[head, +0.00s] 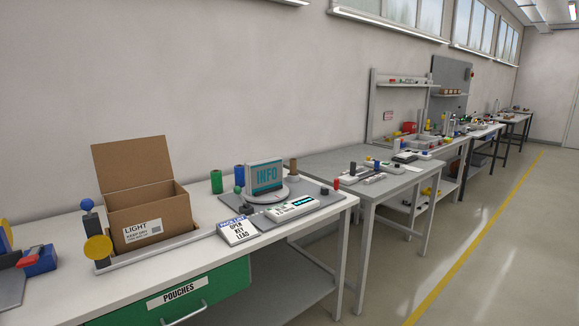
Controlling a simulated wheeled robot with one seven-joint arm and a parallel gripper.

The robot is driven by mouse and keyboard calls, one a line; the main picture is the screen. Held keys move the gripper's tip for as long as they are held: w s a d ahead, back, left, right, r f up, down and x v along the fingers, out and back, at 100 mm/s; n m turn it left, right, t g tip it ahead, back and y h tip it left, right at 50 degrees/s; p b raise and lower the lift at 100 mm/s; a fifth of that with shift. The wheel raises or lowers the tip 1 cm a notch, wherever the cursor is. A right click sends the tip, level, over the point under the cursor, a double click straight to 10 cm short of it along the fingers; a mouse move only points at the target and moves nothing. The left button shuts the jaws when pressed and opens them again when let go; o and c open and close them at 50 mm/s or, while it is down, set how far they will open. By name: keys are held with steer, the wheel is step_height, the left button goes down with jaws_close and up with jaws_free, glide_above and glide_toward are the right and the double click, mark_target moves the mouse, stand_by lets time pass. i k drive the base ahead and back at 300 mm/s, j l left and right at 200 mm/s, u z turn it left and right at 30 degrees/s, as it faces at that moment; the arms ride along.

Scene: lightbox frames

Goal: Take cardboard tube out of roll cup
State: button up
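A slim brown tube (293,166), which looks like the cardboard tube, stands upright on the white bench, at the back right behind the INFO display. A low pale round holder (294,179) shows at its foot and looks like the roll cup. The tube appears to stand in it, but the view is too small to tell how deep. My gripper is not in view.
The INFO display (266,176) stands left of the tube, with green (216,181) and blue (239,174) cylinders behind. A white keypad device (292,208) lies in front. An open cardboard box (150,215) stands further left. The aisle floor (480,235) at right is clear.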

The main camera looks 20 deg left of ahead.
mark_target(292, 161)
steer(key=i+j, duration=0.25)
steer(key=i, duration=0.25)
steer(key=i+j, duration=0.25)
steer(key=i, duration=0.3)
steer(key=i+j+u, duration=0.1)
steer(key=i+j, duration=0.15)
steer(key=i, duration=0.25)
steer(key=i+j, duration=0.2)
steer(key=i, duration=0.35)
steer(key=i+j, duration=0.2)
steer(key=i, duration=0.3)
steer(key=i+j+u, duration=0.1)
steer(key=i, duration=0.45)
steer(key=i+j, duration=0.25)
steer(key=i, duration=0.3)
